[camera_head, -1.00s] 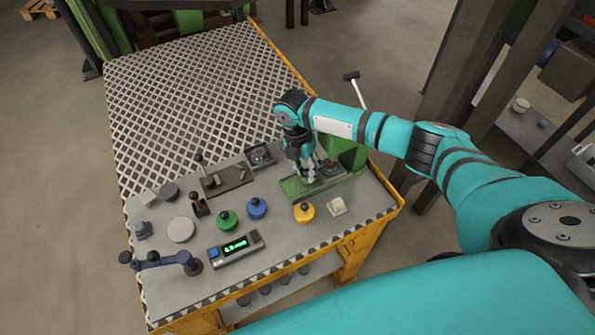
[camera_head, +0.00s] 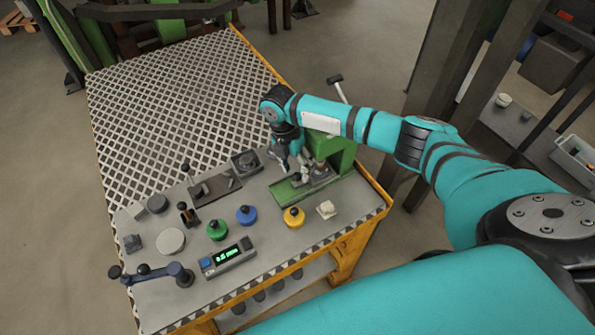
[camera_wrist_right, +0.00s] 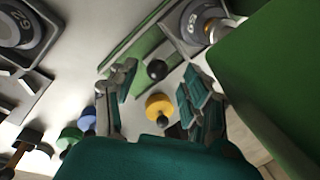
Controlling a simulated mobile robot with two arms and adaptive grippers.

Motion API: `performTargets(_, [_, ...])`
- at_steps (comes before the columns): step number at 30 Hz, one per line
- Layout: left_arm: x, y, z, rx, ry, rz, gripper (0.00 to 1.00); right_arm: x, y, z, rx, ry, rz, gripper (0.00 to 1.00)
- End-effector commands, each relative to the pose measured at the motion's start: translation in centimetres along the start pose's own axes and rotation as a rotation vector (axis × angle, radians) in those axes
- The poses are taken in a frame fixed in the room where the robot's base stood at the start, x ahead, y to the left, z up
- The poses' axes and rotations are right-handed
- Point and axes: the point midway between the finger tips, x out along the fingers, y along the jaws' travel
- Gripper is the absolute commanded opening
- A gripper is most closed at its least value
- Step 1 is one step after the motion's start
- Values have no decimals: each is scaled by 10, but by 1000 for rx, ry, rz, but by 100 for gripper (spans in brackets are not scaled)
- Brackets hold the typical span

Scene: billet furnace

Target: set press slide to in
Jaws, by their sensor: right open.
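The green press (camera_head: 340,152) stands at the right edge of the bench, with its long lever (camera_head: 340,92) raised. Its green slide bed (camera_head: 285,192) lies flat to the left of the press body. In the right wrist view, a black ball knob (camera_wrist_right: 156,70) shows over the green bed (camera_wrist_right: 135,82). My right gripper (camera_head: 293,172) is over the bed, open and empty. In the wrist view its fingers (camera_wrist_right: 160,92) are on either side of the knob; contact cannot be told. Its fingers partly hide the slide in the head view. My left gripper is not in view.
Yellow (camera_head: 294,217), blue (camera_head: 246,215) and green (camera_head: 217,229) knobs stand near the front. A digital readout (camera_head: 228,257) and blue lever (camera_head: 160,272) are front left. The press body is close to my right gripper.

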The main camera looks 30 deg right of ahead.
Motion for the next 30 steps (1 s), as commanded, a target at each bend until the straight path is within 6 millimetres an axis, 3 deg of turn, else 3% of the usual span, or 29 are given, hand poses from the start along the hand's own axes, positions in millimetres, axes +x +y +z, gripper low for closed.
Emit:
performTargets(6, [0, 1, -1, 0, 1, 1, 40, -50, 0, 1, 1, -2, 4, 49])
performTargets(13, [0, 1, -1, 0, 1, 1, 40, -87, -1, 2, 2, -1, 2, 49])
performTargets(18, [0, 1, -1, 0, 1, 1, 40, -97, -1, 2, 3, -1, 0, 49])
performTargets(30, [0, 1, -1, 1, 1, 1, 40, -98, -1, 2, 2, -1, 0, 49])
